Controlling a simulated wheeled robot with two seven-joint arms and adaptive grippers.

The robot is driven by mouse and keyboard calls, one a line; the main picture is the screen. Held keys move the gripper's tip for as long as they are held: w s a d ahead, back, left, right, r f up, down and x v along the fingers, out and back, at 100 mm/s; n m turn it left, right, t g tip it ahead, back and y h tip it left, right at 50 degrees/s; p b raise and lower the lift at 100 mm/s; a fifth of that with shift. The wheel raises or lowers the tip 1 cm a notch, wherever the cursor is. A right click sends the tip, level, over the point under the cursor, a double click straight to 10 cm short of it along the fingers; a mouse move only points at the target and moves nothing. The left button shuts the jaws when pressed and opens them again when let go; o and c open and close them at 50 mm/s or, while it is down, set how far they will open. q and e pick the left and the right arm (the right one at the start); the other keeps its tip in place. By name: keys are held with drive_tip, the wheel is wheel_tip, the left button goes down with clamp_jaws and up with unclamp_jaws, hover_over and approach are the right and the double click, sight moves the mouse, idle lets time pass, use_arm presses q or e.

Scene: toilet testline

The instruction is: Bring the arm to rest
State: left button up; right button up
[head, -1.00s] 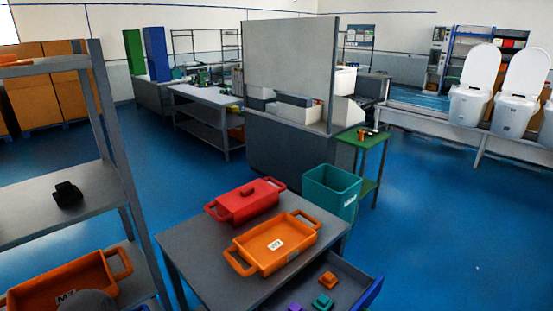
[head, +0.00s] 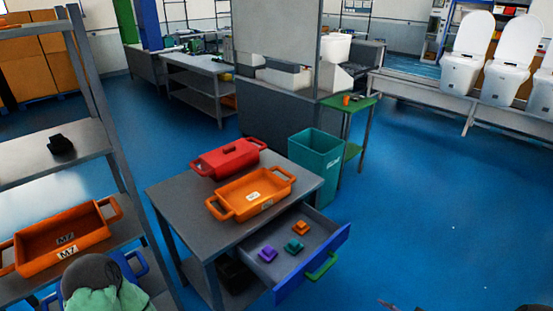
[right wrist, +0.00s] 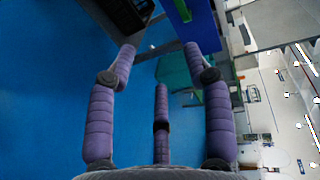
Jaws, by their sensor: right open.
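My right gripper (right wrist: 160,58) shows in the right wrist view with its purple padded fingers spread wide and nothing between them. It hangs over blue floor, apart from the table's blue drawer front (right wrist: 188,25) and the teal bin (right wrist: 174,70) beyond the fingers. In the head view, only small dark tips (head: 388,304) show at the bottom edge right of centre, probably part of this gripper. My left gripper is not in view.
The grey table (head: 165,190) holds a red lidded tray (head: 226,158) and an orange tray (head: 235,190). Its drawer (head: 262,268) stands open with small blocks inside. A shelf with another orange tray (head: 65,238) is at left. Open floor (head: 430,220) lies at right.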

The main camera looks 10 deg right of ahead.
drive_tip(key=w+a+f+n+g+h, duration=0.15)
drive_tip(key=a+f, duration=0.25)
drive_tip(key=a, duration=0.5)
drive_tip(key=w+a+f+n+g+h, duration=0.1)
drive_tip(key=w+a+f+g+h, duration=0.15)
drive_tip(key=a, duration=0.55)
drive_tip(key=s+a+f+n+g, duration=0.2)
drive_tip(key=s+a+g, duration=0.2)
drive_tip(key=s+a, duration=0.3)
drive_tip(key=s+a+f+n+g+h, duration=0.1)
drive_tip(key=s+a+n+g, duration=0.2)
drive_tip(key=s+a, duration=0.4)
drive_tip(key=s+g, duration=0.1)
drive_tip(key=s, duration=0.5)
drive_tip(key=shift+f, duration=0.4)
